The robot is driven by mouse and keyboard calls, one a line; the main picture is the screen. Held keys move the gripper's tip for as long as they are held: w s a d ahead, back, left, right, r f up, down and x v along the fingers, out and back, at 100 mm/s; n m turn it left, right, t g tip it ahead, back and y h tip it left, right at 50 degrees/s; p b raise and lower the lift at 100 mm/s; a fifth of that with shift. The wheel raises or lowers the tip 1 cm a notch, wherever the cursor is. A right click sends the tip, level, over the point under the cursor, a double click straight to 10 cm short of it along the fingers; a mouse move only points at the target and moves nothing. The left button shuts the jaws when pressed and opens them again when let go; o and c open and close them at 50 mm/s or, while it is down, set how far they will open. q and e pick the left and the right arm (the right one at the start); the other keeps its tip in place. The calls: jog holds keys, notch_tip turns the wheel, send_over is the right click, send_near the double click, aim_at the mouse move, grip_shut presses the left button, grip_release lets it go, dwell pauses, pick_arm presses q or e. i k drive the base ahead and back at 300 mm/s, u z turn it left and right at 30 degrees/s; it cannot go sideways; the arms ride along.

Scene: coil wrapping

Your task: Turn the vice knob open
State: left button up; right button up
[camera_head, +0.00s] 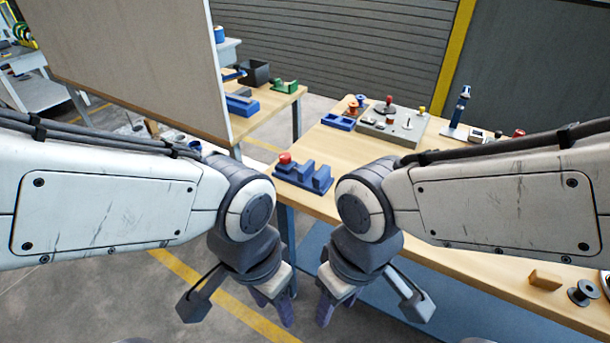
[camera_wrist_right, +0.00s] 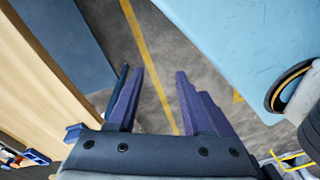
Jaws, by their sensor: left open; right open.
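A blue vice (camera_head: 311,180) stands at the near left corner of the wooden table. Its red knob (camera_head: 284,158) is on its left end, and nothing grips it. My left gripper (camera_head: 272,305) hangs downward off the table's front left side, open and empty. My right gripper (camera_head: 337,305) hangs beside it, also low, in front of the table edge and apart from the vice. In the right wrist view my right gripper (camera_wrist_right: 159,73) has its purple fingers spread with only floor between them. The knob cannot be made out clearly in that view.
The wooden table (camera_head: 420,230) has free room in its middle. A grey board (camera_head: 392,127) with several parts, a blue tray (camera_head: 338,122) and a blue upright tool (camera_head: 459,108) stand farther back. A black spool (camera_head: 583,293) and a wooden block (camera_head: 545,280) lie at the front right.

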aim_at(285, 158)
jog(key=u, duration=0.05)
jog(key=i, duration=1.25)
jog(key=u, duration=0.15)
